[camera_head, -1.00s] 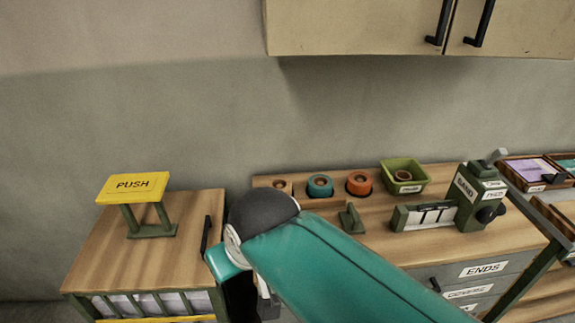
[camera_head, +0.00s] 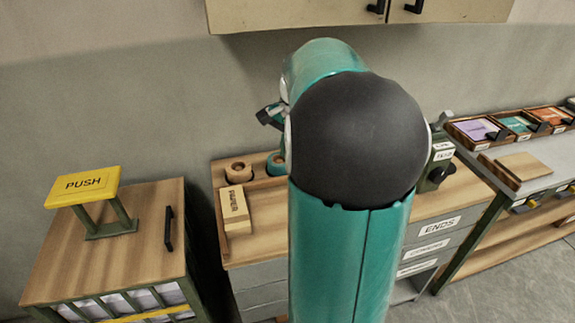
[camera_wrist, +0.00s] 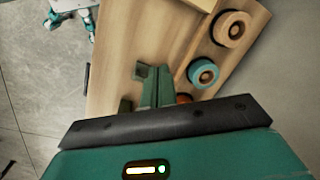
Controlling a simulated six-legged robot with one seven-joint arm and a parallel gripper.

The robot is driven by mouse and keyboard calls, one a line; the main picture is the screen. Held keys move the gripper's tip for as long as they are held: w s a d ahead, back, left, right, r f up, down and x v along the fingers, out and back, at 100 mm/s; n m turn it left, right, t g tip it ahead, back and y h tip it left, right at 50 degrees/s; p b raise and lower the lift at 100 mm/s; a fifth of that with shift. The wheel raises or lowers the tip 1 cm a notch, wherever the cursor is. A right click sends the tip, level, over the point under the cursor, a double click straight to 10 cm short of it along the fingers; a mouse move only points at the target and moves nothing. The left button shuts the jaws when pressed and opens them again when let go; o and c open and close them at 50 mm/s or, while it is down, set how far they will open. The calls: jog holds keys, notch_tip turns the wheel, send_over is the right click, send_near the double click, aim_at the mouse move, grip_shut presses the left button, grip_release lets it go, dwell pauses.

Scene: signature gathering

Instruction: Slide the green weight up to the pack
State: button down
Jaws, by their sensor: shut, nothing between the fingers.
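My gripper (camera_head: 268,116) is shut and empty, raised above the back of the bench, at the far end of my arm. In the wrist view its dark green fingers (camera_wrist: 157,88) point down over the wooden top. A green piece (camera_wrist: 141,71) beside the fingers seems to be the green weight; I cannot clearly tell it apart from them. My arm hides the weight in the head view. A pale labelled block (camera_head: 234,207), perhaps the pack, lies on the bench's left part. Its edge seems to show at the top of the wrist view (camera_wrist: 201,4).
A wooden ring (camera_wrist: 232,29) and a teal ring (camera_wrist: 203,72) sit along the back; an orange one (camera_wrist: 183,98) is mostly hidden. A yellow PUSH plate (camera_head: 84,185) stands left on a separate cabinet. A cupboard (camera_head: 290,12) hangs above. Trays (camera_head: 480,130) stand right.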

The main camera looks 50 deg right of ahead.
jog(key=s+d+f+m+y, duration=0.1)
jog(key=s+d+f+m, duration=0.3)
jog(key=d, duration=0.5)
jog(key=s+d+f+m+y, duration=0.1)
jog(key=s+d+f+m, duration=0.25)
jog(key=d, duration=0.45)
jog(key=x, duration=0.9)
jog(key=shift+w+d+f, duration=0.1)
jog(key=shift+f, duration=0.25)
jog(key=w+a, duration=0.1)
jog(key=a, duration=0.2)
jog(key=shift+w+f, duration=0.2)
jog(key=shift+w, duration=0.2)
jog(key=shift+w+a, duration=0.2)
jog(key=shift+a, duration=0.05)
jog(key=shift+a, duration=0.1)
jog(key=w+a, duration=0.3)
jog(key=a, duration=0.2)
jog(key=w+a, duration=0.3)
jog(key=a, duration=0.2)
jog(key=w+a, duration=0.3)
jog(key=a, duration=0.3)
jog(key=shift+w, duration=0.25)
